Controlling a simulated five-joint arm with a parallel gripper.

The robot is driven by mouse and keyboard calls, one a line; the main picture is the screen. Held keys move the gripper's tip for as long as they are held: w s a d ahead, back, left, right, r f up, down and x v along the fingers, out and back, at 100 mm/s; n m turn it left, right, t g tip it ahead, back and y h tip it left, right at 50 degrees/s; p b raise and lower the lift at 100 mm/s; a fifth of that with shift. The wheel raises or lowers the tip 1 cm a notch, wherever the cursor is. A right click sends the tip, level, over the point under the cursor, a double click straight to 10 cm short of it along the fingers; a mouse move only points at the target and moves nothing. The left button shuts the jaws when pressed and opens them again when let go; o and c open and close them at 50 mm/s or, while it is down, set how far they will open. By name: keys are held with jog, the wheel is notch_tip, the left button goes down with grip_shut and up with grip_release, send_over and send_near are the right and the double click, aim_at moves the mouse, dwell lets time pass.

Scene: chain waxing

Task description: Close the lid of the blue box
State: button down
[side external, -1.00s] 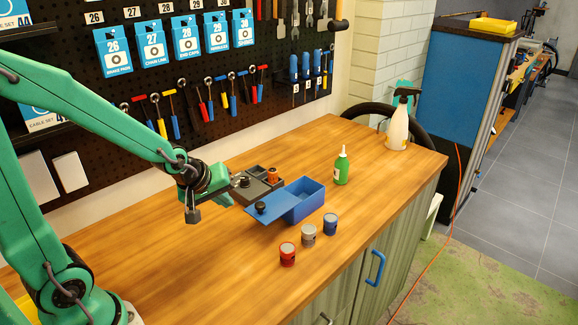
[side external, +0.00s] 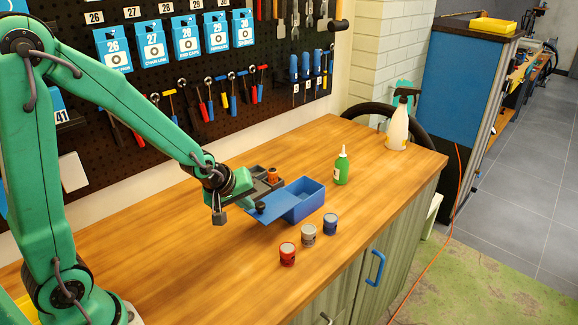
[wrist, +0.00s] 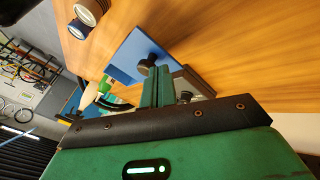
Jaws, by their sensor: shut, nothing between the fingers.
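The blue box (side external: 308,207) stands on the bench, its right part open at the top. Its flat blue lid (side external: 268,217) sticks out to the left of the box and leaves it part open. A black knob (side external: 260,208) stands on the lid near its left end. My gripper (side external: 253,201) is shut and empty, low beside the knob on its left in the side view. In the wrist view the closed fingers (wrist: 157,84) are close to the knob (wrist: 147,66) above the lid (wrist: 130,52). I cannot tell whether they touch it.
A dark tray (side external: 262,181) with an orange-brown can (side external: 272,175) is just behind the lid. Red (side external: 287,254), grey (side external: 309,236) and blue (side external: 330,224) cans stand in front. A green bottle (side external: 342,168) and spray bottle (side external: 397,128) stand right. The front-left bench is clear.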

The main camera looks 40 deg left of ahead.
send_over(274, 199)
jog(key=w, duration=0.1)
jog(key=shift+d, duration=0.45)
dwell(0.4)
jog(key=shift+a, duration=0.1)
jog(key=shift+s+a+r, duration=0.15)
jog(key=shift+s+a, duration=0.1)
jog(key=shift+s, duration=0.25)
jog(key=s, duration=0.2)
jog(key=a, duration=0.1)
jog(key=shift+s+a+r, duration=0.1)
jog(key=shift+s+r, duration=0.15)
jog(key=shift+s, duration=0.15)
jog(key=v, duration=1)
jog(key=shift+d, duration=0.4)
